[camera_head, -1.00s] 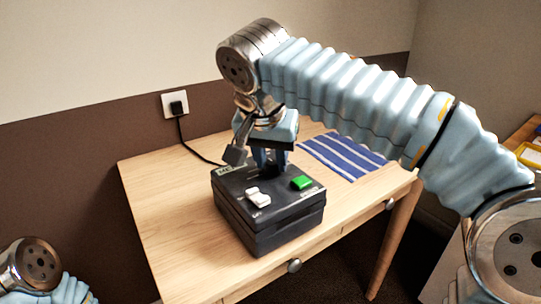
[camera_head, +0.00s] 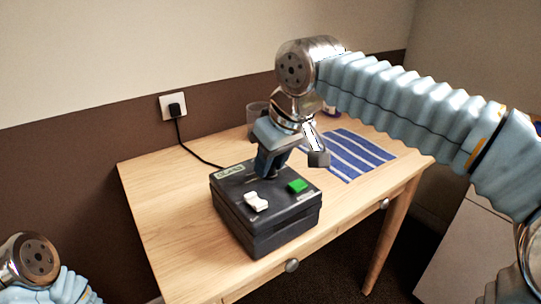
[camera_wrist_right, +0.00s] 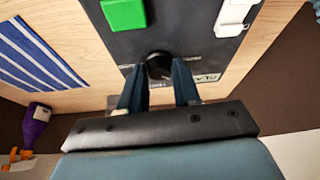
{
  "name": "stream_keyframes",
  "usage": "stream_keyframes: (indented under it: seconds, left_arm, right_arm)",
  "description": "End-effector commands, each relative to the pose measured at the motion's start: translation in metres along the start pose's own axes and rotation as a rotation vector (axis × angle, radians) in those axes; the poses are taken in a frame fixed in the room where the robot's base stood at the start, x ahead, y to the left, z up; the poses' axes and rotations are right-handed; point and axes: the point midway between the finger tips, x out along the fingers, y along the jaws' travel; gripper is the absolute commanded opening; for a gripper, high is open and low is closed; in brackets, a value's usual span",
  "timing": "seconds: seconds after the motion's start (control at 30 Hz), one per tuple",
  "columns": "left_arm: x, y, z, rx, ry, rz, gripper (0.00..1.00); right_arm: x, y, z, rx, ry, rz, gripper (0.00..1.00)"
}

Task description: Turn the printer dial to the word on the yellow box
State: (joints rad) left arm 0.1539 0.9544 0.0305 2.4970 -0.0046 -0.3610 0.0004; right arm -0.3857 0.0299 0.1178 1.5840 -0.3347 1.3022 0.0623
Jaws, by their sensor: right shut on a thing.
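The printer (camera_head: 262,232) is a dark box on the wooden table, with a green button (camera_head: 298,186), a white switch (camera_head: 256,202) and a pale label (camera_head: 231,170) on top. Its black round dial (camera_wrist_right: 158,66) shows in the right wrist view, between the two fingers of my right gripper (camera_wrist_right: 160,82). The right gripper (camera_head: 266,174) is shut on the dial, tilted over the printer's back edge in the head view. The words around the dial are too small or covered to read. No yellow box shows clearly now. My left gripper is out of view.
A blue striped cloth (camera_head: 350,155) lies right of the printer. A clear cup (camera_head: 257,108) stands at the back of the table. A purple bottle (camera_wrist_right: 38,115) shows in the right wrist view. A cord runs from a wall socket (camera_head: 173,106). The table's front left is clear.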

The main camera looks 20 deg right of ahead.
Motion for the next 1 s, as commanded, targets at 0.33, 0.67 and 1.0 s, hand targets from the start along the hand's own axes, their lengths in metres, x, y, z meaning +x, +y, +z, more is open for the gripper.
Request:
stream_keyframes:
  seconds: [0.33, 0.67, 1.0]
  left_arm:
    - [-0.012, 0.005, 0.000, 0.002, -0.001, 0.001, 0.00]
    - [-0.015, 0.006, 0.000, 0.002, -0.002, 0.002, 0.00]
    - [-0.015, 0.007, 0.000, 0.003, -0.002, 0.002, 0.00]
  right_arm:
    - [0.000, 0.002, 0.000, -0.274, -0.005, -0.117, 0.01]
    - [0.001, 0.003, 0.000, -0.445, -0.005, -0.186, 0.01]
    - [0.002, 0.003, 0.001, -0.502, -0.007, -0.211, 0.01]
